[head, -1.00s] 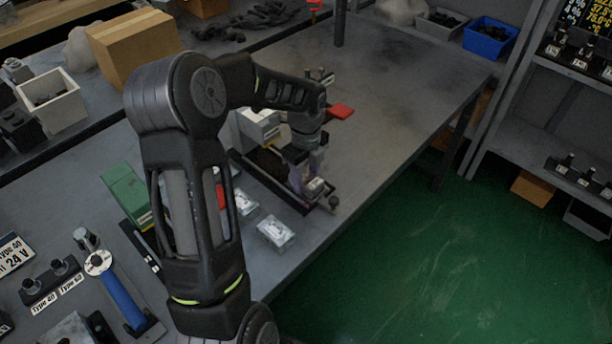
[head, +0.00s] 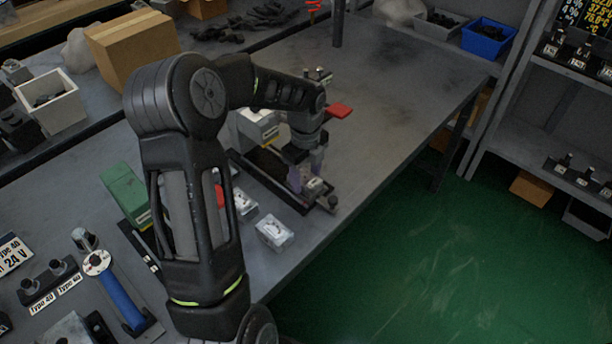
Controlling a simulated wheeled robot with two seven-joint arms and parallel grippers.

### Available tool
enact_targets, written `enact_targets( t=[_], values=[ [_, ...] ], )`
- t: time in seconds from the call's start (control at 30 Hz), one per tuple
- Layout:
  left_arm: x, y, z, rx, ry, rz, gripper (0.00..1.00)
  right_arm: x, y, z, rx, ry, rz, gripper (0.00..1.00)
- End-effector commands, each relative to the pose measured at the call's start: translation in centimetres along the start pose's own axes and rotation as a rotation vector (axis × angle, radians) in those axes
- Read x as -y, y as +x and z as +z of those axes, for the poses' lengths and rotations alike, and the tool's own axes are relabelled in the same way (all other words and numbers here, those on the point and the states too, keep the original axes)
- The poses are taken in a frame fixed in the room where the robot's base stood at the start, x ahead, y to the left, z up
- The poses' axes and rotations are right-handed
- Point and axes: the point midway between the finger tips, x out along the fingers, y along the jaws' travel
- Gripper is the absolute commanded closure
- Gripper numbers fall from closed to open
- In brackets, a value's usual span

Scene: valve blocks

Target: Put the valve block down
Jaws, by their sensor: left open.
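My left gripper (head: 306,180) points down over the front end of a dark fixture rail (head: 262,158) on the grey workbench. It is open. A small silver-grey valve block (head: 316,187) sits low at the fingertips, at the rail's end near a round dark knob (head: 333,202). The fingers hide part of the block, and I cannot tell whether they touch it. My right gripper is out of the picture.
Two more silver blocks (head: 274,231) lie on the bench (head: 400,80) in front of the rail. The bench's far right part is clear.

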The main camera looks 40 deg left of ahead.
Motion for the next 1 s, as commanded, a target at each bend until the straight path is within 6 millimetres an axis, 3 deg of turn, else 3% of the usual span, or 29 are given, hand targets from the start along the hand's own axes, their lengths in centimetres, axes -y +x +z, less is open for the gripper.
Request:
enact_targets(
  t=[0.03, 0.27, 0.7, 0.83, 1.0],
  values=[
    [-1.0, 1.2, -0.2, -0.012, -0.002, 0.031, 0.33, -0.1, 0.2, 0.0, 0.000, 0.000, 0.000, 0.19],
    [-1.1, -0.2, -0.2, -0.011, -0.004, 0.032, 0.33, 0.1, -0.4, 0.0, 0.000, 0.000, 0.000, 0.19],
    [-0.4, -9.3, -0.1, -0.006, 0.000, 0.016, 0.33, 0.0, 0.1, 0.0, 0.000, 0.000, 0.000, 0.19],
    [-0.3, -11.2, -0.1, -0.007, 0.000, 0.017, 0.33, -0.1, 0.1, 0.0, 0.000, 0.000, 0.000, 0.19],
    [-0.3, -12.3, -0.1, -0.007, 0.000, 0.018, 0.33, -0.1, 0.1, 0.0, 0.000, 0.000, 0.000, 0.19]
  ],
)
